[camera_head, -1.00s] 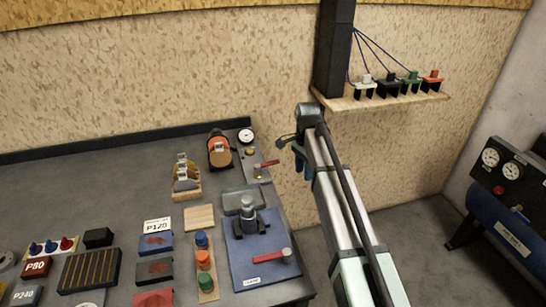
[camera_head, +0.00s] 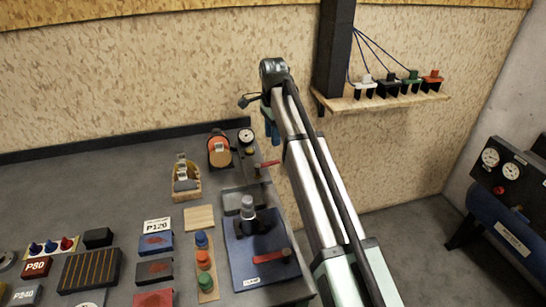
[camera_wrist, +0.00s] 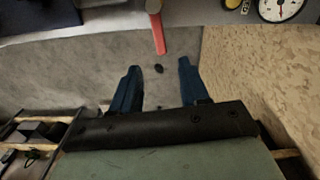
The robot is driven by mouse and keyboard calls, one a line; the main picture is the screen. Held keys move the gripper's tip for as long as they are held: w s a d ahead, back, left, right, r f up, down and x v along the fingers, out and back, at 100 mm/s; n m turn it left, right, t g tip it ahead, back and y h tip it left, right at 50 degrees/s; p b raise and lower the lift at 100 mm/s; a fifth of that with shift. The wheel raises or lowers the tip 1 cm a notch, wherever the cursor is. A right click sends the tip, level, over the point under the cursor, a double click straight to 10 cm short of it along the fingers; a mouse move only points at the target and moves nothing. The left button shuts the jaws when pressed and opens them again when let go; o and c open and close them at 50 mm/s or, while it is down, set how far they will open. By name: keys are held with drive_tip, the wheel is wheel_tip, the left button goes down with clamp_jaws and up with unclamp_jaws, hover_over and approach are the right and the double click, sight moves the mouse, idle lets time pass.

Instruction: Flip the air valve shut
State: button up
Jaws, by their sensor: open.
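The air valve's red handle (camera_head: 268,163) sticks out to the right past the bench's right edge, below the pressure gauge. In the wrist view the red handle (camera_wrist: 157,32) hangs down from the top edge, ahead of my fingers and roughly in line with the space between them. Most of the valve body is cut off there. My gripper (camera_head: 271,133) is above and beyond the handle in the head view, with its blue fingers pointing down. The wrist view shows my gripper (camera_wrist: 159,68) open, with nothing between the fingers and clear of the handle.
The round gauge (camera_head: 246,136) stands beside the valve, close to the wall. A wall shelf (camera_head: 385,101) holds several plugs at right.

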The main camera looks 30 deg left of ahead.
sight(273, 162)
wheel_tip(273, 162, down, 9)
drive_tip(key=shift+f, duration=0.1)
idle(0.3)
clamp_jaws()
idle(0.5)
